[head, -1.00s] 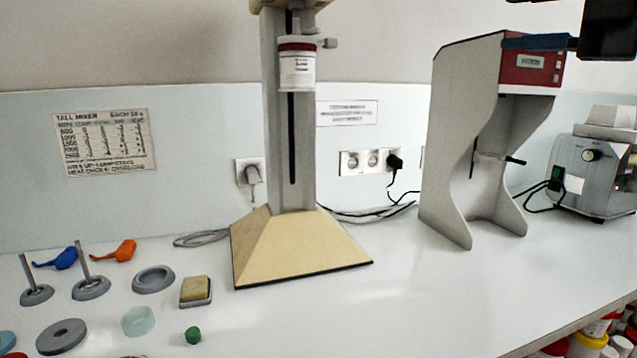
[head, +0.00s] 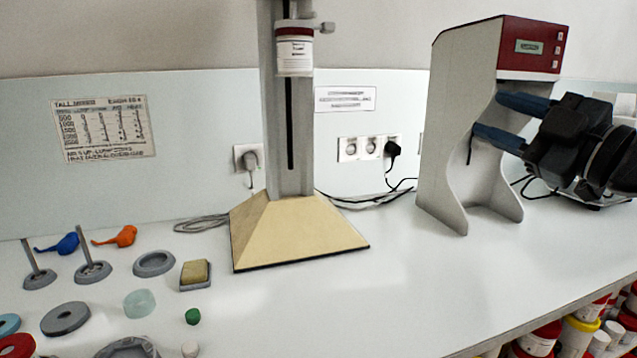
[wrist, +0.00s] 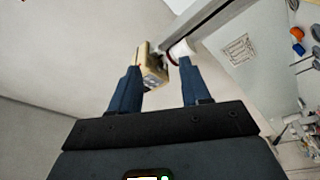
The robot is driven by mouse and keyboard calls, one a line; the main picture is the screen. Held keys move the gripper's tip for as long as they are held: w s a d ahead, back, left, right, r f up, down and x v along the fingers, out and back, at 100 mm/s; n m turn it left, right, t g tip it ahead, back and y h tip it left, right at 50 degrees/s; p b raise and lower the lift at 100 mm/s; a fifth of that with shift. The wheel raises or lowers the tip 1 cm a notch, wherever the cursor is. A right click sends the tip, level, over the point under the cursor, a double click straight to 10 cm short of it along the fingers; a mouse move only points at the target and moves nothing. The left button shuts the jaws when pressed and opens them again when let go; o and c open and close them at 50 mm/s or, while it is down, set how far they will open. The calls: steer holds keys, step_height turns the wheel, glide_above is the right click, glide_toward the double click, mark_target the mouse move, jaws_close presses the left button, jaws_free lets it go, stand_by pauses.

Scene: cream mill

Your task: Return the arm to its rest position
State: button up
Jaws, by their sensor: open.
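My gripper (head: 506,119) has two blue fingers spread apart with nothing between them. In the head view it is at the right, in front of the grey stand with the red-topped control box (head: 529,47), fingers pointing left. In the wrist view my gripper (wrist: 158,88) is also open and empty. Beyond its fingertips show the tall mixer's cream head (wrist: 152,66) and a white jar (wrist: 181,50), both apart from the fingers as far as I can tell.
The tall mixer's cream base (head: 300,232) stands mid-bench. Small parts lie at the left: an orange piece (head: 116,237), a blue piece (head: 64,244), a grey ring (head: 65,318) and a sponge (head: 195,274). Coloured tubs (head: 541,338) sit below the right edge. The bench's front middle is clear.

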steer(key=s+a+f+m+t+h, duration=0.1)
steer(key=s+f+m+h, duration=0.3)
steer(key=f, duration=0.5)
steer(key=s+a+f+m+h, duration=0.1)
steer(key=f+m, duration=0.4)
steer(key=f, duration=0.3)
steer(key=s+a+f+m+h, duration=0.1)
steer(key=s+f+m+h, duration=0.4)
steer(key=s+f, duration=0.75)
steer(key=s+f+m+g, duration=0.1)
steer(key=s+f, duration=0.1)
steer(key=s, duration=1.2)
steer(key=s+f+m+g, duration=0.2)
steer(key=s, duration=1.3)
steer(key=shift+s+a+g, duration=0.25)
steer(key=shift+s+g, duration=0.05)
